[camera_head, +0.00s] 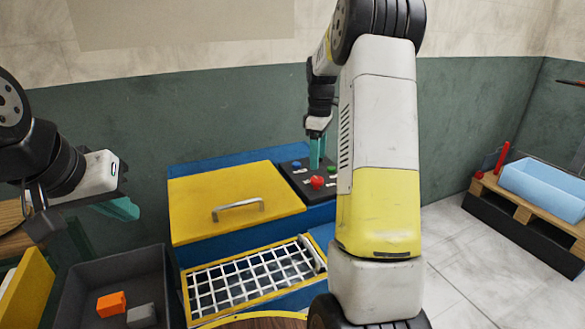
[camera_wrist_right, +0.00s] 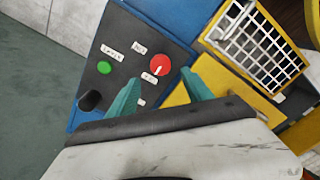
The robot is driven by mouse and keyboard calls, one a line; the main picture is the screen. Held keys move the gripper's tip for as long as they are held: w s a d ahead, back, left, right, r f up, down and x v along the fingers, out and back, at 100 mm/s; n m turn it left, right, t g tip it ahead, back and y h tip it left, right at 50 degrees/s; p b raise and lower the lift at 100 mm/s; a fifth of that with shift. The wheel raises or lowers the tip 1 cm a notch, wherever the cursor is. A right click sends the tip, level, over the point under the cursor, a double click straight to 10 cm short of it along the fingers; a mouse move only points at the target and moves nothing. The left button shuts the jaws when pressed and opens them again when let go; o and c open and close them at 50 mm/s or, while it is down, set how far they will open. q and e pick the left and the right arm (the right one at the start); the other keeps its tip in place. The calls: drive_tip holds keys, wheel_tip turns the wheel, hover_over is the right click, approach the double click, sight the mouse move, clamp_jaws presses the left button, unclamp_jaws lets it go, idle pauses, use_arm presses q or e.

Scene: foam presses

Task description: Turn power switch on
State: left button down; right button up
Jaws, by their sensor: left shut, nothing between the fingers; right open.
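A black control panel (camera_head: 298,184) sits at the back right of the blue and yellow press. On it are a red control (camera_head: 317,182), a green button (camera_head: 332,169) and a blue button (camera_head: 297,164). The right wrist view shows the red control (camera_wrist_right: 160,62) with a white mark, the green button (camera_wrist_right: 103,67) and a dark knob (camera_wrist_right: 90,100). The labels are too small to read, so I cannot tell which is the power switch. My right gripper (camera_head: 317,152) is open over the panel, fingers pointing down. My left gripper (camera_head: 125,208) is shut and empty at the left.
The press has a yellow lid (camera_head: 235,190) with a metal handle and a white grid (camera_head: 250,280) in front. A dark bin (camera_head: 110,262) holding an orange block and a grey block is at the left. A blue tray (camera_head: 545,185) rests on a pallet at the right.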

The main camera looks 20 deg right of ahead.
sight(317, 179)
wheel_tip(317, 179, down, 7)
drive_tip(key=shift+s+f, duration=0.1)
idle(0.3)
clamp_jaws()
